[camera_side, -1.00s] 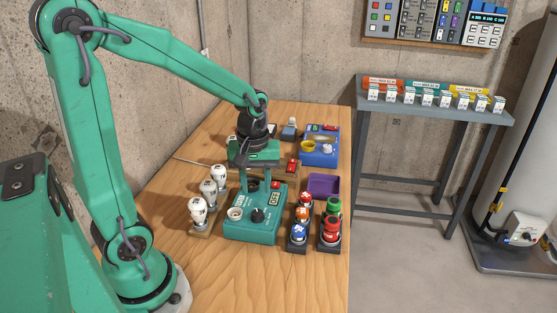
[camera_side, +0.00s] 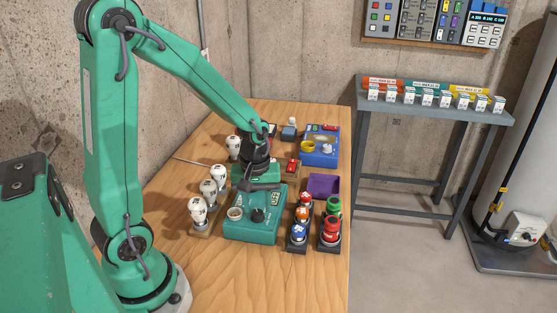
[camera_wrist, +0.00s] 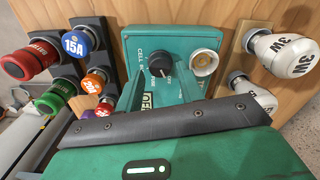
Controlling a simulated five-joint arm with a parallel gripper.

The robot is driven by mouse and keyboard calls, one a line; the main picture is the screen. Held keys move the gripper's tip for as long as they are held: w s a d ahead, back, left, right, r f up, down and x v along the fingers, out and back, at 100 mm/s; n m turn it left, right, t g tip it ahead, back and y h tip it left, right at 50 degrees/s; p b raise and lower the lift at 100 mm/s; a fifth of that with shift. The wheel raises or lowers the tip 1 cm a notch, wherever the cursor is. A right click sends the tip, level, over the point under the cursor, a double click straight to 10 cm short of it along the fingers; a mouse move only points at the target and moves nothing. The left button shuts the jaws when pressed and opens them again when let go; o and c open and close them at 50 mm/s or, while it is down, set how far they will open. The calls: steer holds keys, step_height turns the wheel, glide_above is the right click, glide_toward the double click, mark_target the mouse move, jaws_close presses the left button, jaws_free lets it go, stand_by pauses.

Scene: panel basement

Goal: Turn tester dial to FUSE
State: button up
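The teal tester (camera_side: 250,232) stands on the wooden bench, with a black dial (camera_side: 258,215) and a pale round socket (camera_side: 235,214) on top. In the wrist view the dial (camera_wrist: 160,65) shows clearly, with the word CELL to its left. The FUSE mark cannot be made out, and a small pale mark shows on the dial's near side. My gripper (camera_wrist: 160,84) is open and empty; its two green fingers slant towards the dial from either side, short of clear contact. In the side view my gripper (camera_side: 260,187) is low over the tester's far part, hiding its far top.
White bulbs (camera_side: 199,212) stand in a row left of the tester. Coloured fuses (camera_side: 298,233) in dark holders stand close on its right. A purple tray (camera_side: 324,186) and a blue device (camera_side: 319,152) are behind. The bench front is clear.

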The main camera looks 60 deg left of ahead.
steer(key=shift+f, duration=0.95)
steer(key=c, duration=0.7)
steer(key=shift+m, duration=0.3)
steer(key=m, duration=0.3)
steer(key=shift+m, duration=2.7)
